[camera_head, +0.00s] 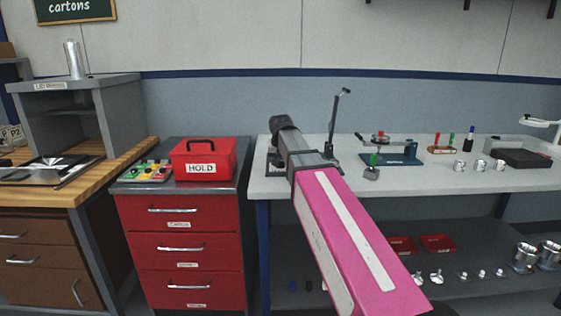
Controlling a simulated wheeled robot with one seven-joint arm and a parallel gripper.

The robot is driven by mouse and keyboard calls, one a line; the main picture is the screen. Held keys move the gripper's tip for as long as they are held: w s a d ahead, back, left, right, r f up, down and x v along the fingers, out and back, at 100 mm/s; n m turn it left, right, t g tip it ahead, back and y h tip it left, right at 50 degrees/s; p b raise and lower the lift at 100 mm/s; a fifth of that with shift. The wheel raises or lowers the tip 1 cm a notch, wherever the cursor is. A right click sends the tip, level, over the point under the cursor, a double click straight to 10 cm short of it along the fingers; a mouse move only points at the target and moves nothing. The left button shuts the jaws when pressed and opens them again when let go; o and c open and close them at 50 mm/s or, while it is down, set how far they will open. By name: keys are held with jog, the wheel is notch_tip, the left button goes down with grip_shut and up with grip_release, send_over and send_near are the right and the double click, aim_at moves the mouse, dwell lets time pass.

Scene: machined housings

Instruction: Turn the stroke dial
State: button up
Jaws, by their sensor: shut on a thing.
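My arm reaches from the lower right to a dark device with an upright lever (335,122) on the grey bench. My gripper (284,124) is at the far end of the arm, at the left side of this device. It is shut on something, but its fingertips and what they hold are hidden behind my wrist. I cannot make out the stroke dial; my wrist covers much of the device.
A green-topped piece (372,168) and a blue-based fixture (395,152) stand right of my arm on the bench (460,180). Several metal cups (480,165) and a dark tray (523,158) are further right. A red HOLD box (204,160) sits on the red drawer cabinet (180,220) at left.

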jog(key=o, duration=0.9)
jog(key=v, duration=1)
jog(key=shift+s+r, duration=0.15)
jog(key=shift+r, duration=0.2)
